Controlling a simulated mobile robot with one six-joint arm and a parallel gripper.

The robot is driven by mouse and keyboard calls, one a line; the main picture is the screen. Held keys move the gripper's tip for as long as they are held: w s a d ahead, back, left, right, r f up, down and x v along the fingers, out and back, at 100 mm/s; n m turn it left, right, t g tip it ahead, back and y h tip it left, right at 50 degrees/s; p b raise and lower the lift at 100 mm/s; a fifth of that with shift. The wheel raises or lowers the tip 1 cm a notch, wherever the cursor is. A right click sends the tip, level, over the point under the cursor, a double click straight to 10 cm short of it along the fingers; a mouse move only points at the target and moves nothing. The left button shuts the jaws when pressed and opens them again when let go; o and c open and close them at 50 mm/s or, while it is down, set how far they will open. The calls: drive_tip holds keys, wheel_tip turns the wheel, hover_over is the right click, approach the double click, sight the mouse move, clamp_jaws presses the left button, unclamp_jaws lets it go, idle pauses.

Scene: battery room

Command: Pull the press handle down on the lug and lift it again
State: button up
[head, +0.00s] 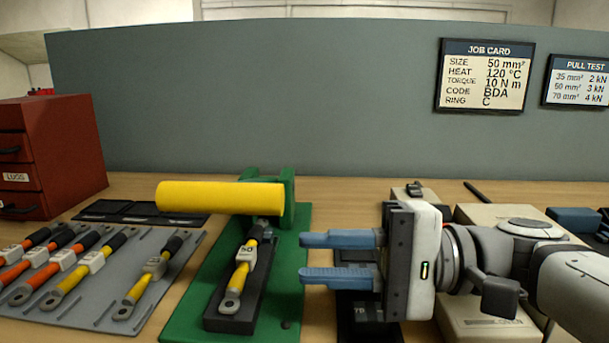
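The press handle (220,197) is a thick yellow bar lying level across the top of the green press (190,307). Under it, a yellow cable with a white tag and a metal lug (232,302) lies in the black holder (225,322) on the press base. The lug end points toward me. My gripper (302,257) is to the right of the press, its two blue fingers apart and pointing left with nothing between them. It is clear of the handle.
A grey mat (100,312) at the left holds several tagged cables with lugs. A red drawer cabinet (50,160) stands behind it. Beige devices stand at the right around my arm. A job card (485,75) and pull-test card (579,82) hang on the grey panel.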

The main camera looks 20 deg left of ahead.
drive_tip(key=shift+s+r, duration=0.15)
drive_tip(key=shift+s, duration=0.15)
drive_tip(key=shift+c, duration=0.7)
drive_tip(key=shift+a+r+h+p, duration=0.3)
drive_tip(key=shift+h+p, duration=0.1)
drive_tip(key=shift+p, duration=0.4)
drive_tip(key=c, duration=0.3)
drive_tip(key=shift+s+a+r+g+h+p, duration=0.3)
drive_tip(key=shift+s+r+h+p, duration=0.1)
drive_tip(key=shift+p, duration=0.25)
clamp_jaws()
wheel_tip(320, 180, up, 10)
drive_tip(key=n+h+p, duration=0.2)
drive_tip(key=h+p, duration=0.8)
drive_tip(key=p, duration=0.8)
hover_over(251, 194)
drive_tip(key=s+d, duration=0.1)
drive_tip(key=d, duration=0.1)
drive_tip(key=w+a+r+t+h+p, duration=0.2)
drive_tip(key=a+r+t+h+p, duration=0.1)
drive_tip(key=r+p, duration=0.35)
drive_tip(key=w+a+r+t+h+p, duration=0.1)
drive_tip(key=a+r+t+h+p, duration=0.15)
drive_tip(key=r+p, duration=0.45)
drive_tip(key=shift+t, duration=0.25)
drive_tip(key=f, duration=1)
drive_tip(key=s+d+f+p, duration=0.1)
drive_tip(key=f, duration=0.4)
drive_tip(key=shift+f, duration=0.2)
